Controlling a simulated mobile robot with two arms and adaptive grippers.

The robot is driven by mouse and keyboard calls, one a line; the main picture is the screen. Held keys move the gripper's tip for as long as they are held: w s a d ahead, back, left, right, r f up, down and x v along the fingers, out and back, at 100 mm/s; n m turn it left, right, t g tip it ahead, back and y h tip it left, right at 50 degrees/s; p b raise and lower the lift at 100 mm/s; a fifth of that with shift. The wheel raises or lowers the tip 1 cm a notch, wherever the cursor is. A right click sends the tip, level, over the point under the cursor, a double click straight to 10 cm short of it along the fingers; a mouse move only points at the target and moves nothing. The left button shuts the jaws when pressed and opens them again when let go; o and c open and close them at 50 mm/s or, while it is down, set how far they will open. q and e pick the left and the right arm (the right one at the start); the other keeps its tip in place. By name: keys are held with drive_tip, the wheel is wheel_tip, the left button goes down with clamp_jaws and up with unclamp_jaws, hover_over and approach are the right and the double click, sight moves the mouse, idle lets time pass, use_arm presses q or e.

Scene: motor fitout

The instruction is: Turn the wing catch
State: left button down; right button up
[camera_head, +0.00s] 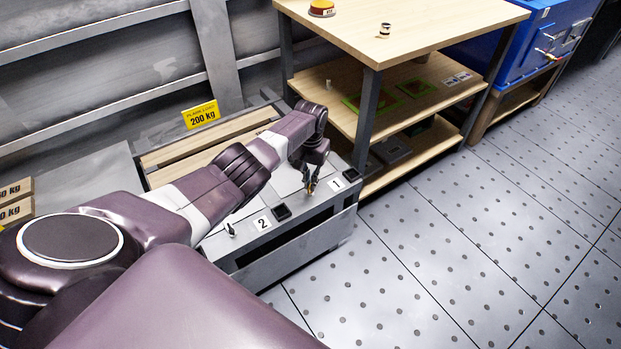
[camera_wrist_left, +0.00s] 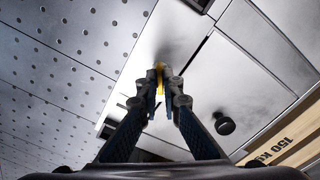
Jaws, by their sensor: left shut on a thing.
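My left gripper (camera_head: 311,187) reaches down to the top of the grey metal box (camera_head: 290,245), beside label 1. In the left wrist view the two fingertips (camera_wrist_left: 164,88) are closed together on a small yellow piece, the wing catch (camera_wrist_left: 160,73). The fingers hide most of it, so its turn angle cannot be told. A small dark catch or knob (camera_head: 230,230) stands near label 2 on the same box, apart from the gripper. A round black knob (camera_wrist_left: 224,123) shows on the panel in the left wrist view. My right gripper is not in view.
A wooden shelf table (camera_head: 440,35) stands close behind and right of the box. Black square parts (camera_head: 282,212) sit beside the labels. A wooden slatted crate (camera_head: 165,160) lies behind the arm. The dotted floor (camera_head: 450,260) at the right is clear.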

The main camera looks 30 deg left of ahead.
use_arm(q)
drive_tip(key=n+p, duration=0.1)
drive_tip(key=n, duration=0.2)
drive_tip(key=shift+d+r+n, duration=0.1)
drive_tip(key=shift+n, duration=1.2)
drive_tip(key=n, duration=0.2)
drive_tip(key=shift+n+p, duration=0.3)
drive_tip(key=shift+p, duration=0.1)
drive_tip(key=shift+n, duration=1.4)
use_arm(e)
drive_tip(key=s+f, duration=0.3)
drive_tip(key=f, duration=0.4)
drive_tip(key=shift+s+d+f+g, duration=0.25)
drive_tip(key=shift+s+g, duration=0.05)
use_arm(q)
drive_tip(key=shift+w, duration=0.1)
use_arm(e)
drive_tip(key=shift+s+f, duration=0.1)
use_arm(q)
drive_tip(key=c, duration=2.1)
unclamp_jaws()
drive_tip(key=shift+r, duration=5.95)
